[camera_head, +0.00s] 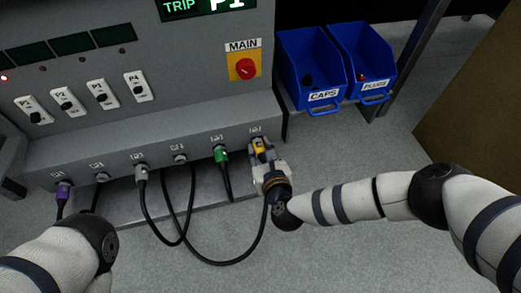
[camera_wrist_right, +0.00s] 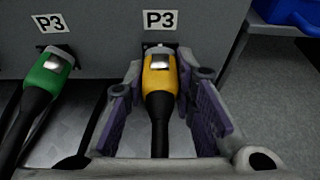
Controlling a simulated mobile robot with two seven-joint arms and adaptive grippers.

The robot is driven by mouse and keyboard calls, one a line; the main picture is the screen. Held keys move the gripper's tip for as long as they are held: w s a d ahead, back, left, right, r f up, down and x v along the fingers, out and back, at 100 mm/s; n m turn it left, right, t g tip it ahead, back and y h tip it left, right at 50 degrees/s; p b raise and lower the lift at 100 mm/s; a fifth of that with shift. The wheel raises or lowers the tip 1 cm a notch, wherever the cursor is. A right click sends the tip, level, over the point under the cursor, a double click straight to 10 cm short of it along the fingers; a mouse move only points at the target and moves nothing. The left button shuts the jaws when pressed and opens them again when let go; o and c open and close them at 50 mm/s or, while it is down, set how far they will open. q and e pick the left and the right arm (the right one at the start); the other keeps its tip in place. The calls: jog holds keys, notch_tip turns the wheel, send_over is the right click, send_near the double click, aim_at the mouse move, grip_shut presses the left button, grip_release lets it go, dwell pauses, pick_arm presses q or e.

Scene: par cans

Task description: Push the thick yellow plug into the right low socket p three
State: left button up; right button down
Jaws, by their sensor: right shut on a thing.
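The thick yellow plug (camera_head: 260,146) is at the right end of the low socket row. In the right wrist view the yellow plug (camera_wrist_right: 158,85) stands upright under a P3 label (camera_wrist_right: 160,20). Its tip meets the panel at the right P3 socket, which it hides; I cannot tell how deep it sits. A black cable runs from it. My right gripper (camera_head: 264,158) is shut on the yellow plug, with a finger on each side. My left arm shows at the lower left, but its gripper is out of view.
A green plug (camera_head: 221,154) stands close on the left, also under a P3 label. A grey plug (camera_head: 141,174) and a purple plug (camera_head: 63,190) are further left. Cables loop over the floor. Blue bins for caps (camera_head: 322,108) and plugs (camera_head: 374,98) stand right of the panel.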

jog(key=shift+w, duration=0.15)
jog(key=c, duration=1.2)
grip_release()
jog(key=shift+c, duration=0.2)
